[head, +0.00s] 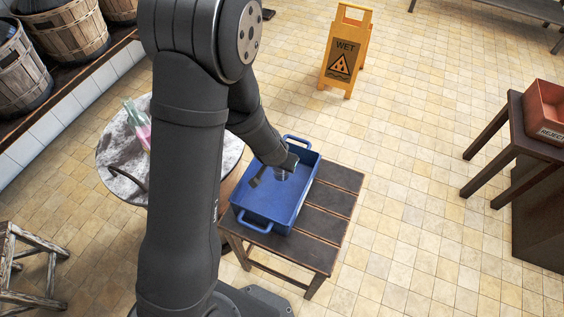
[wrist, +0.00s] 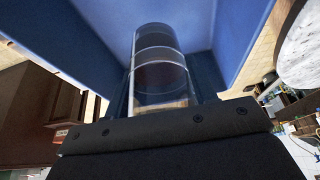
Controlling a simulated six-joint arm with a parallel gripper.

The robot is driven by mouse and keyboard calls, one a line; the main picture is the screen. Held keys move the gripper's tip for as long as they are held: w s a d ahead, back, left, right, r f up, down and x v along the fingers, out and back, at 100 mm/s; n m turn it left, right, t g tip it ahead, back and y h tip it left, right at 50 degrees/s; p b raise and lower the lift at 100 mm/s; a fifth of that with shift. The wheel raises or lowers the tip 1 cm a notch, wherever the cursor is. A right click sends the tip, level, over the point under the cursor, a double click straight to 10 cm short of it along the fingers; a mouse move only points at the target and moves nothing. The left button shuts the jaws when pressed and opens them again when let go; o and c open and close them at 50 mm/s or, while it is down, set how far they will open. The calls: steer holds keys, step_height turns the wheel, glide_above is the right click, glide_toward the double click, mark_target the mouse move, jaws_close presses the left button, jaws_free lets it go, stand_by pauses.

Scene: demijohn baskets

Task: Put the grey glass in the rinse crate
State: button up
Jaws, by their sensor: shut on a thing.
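The grey glass (wrist: 158,72) is a clear, greyish cylinder in the wrist view, held in my gripper (wrist: 163,100). My gripper (head: 274,177) is shut on it, over the blue rinse crate (head: 245,224), inside its outline in the head view. The glass is small and hard to make out in the head view. The crate's blue walls (wrist: 235,25) surround the far end of the glass in the wrist view. I cannot tell whether the glass touches the crate floor. The crate stands on a dark slatted table and has a handle at each end.
A round marble table (head: 115,165) with pink and green glassware (head: 137,123) stands left, partly behind my arm. A red reject crate (head: 548,108) sits on a dark table at right. A yellow wet-floor sign (head: 346,55) stands behind. Baskets (head: 65,35) line the left shelf.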

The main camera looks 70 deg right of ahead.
steer(key=shift+f, duration=0.15)
steer(key=o, duration=1)
steer(key=shift+o, duration=0.2)
steer(key=shift+r, duration=0.25)
steer(key=shift+r, duration=0.6)
steer(key=v, duration=1.1)
steer(key=shift+a+r, duration=0.2)
steer(key=shift+r, duration=0.05)
steer(key=shift+f, duration=0.1)
